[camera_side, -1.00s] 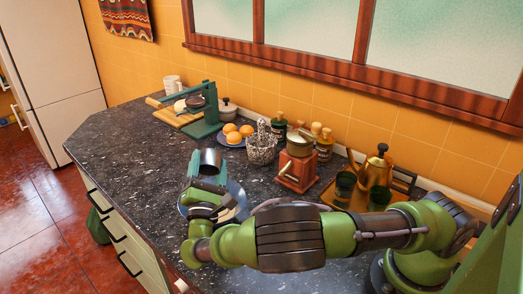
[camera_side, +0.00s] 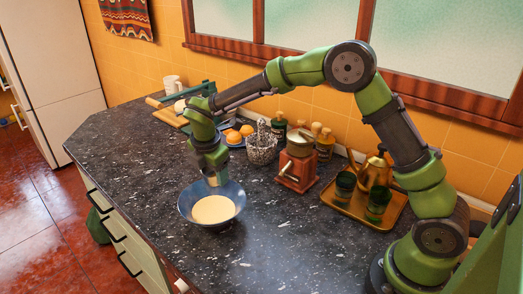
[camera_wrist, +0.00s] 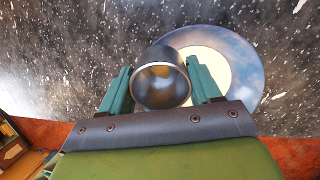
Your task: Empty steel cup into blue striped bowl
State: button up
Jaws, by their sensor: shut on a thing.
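The blue bowl (camera_side: 186,207) stands on the counter in the side view and holds a pale cream filling (camera_side: 213,210); I cannot make out its stripes. My gripper (camera_side: 216,179) is at the bowl's far rim, pointing down. In the wrist view my gripper (camera_wrist: 161,88) is shut on the steel cup (camera_wrist: 162,84), with a green finger on each side. The cup's mouth faces the wrist camera; its inside looks shiny, with no filling visible. The bowl (camera_wrist: 247,78) lies behind the cup there. In the side view the cup is mostly hidden by the gripper.
A wooden grinder (camera_side: 297,173), a speckled basket (camera_side: 262,149) and a plate with oranges (camera_side: 234,137) stand behind the bowl. A golden tray (camera_side: 392,214) with a kettle and green glasses is at right. The counter left of the bowl is clear.

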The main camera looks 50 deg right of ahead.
jog(key=w+d+g+y, duration=0.2)
jog(key=d, duration=0.1)
jog(key=shift+w+r, duration=0.25)
jog(key=shift+r, duration=0.15)
jog(key=shift+d, duration=0.1)
jog(key=shift+r, duration=1.95)
